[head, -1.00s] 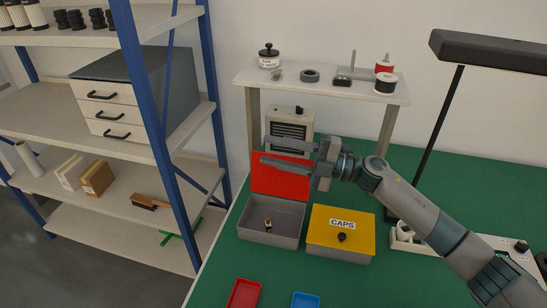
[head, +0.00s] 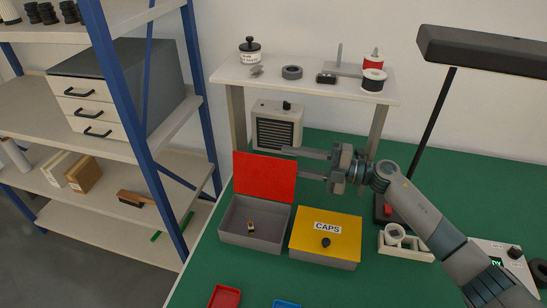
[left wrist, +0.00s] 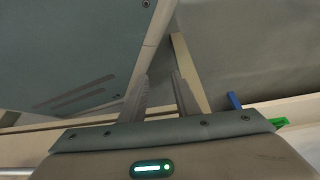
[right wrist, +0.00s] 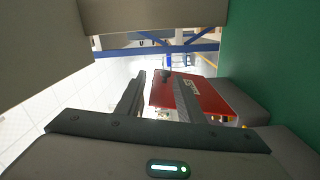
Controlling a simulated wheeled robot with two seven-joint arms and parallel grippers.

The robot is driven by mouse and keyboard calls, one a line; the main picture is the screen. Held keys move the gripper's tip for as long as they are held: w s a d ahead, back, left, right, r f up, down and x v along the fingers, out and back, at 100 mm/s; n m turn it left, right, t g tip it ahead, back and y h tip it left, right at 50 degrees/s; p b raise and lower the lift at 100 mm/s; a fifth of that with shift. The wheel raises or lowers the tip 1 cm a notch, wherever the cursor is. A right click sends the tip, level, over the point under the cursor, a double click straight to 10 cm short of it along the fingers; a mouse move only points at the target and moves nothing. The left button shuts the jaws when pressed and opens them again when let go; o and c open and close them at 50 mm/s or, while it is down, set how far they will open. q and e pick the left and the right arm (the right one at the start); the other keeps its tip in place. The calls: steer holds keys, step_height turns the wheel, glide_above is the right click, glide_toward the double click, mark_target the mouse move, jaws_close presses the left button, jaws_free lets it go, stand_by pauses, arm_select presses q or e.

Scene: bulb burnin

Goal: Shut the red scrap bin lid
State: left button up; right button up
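The red lid (head: 264,176) stands upright, open, at the back of the grey scrap bin (head: 251,237). A small object (head: 251,225) lies inside the bin. My right gripper (head: 292,162) is at the lid's upper right edge, fingers apart and pointing left, nothing held. I cannot tell whether it touches the lid. In the right wrist view the red lid (right wrist: 205,97) shows between and beyond the fingers. My left gripper (left wrist: 160,75) shows only in its own wrist view, fingers apart and empty.
The yellow-lidded CAPS bin (head: 338,228) stands just right of the scrap bin. A grey heater-like box (head: 276,132) is behind the lid, under a raised shelf (head: 225,75). A lamp post (head: 428,140) and white holder (head: 408,248) stand right. Blue-posted shelving (head: 140,140) is left.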

mark_target(266, 160)
steer(key=shift+s+d+f, duration=0.15)
steer(key=shift+s+f, duration=0.1)
steer(key=shift+f, duration=0.35)
arm_select(q)
steer(key=shift+d, duration=0.2)
steer(key=shift+s, duration=0.1)
arm_select(e)
steer(key=shift+a, duration=0.2)
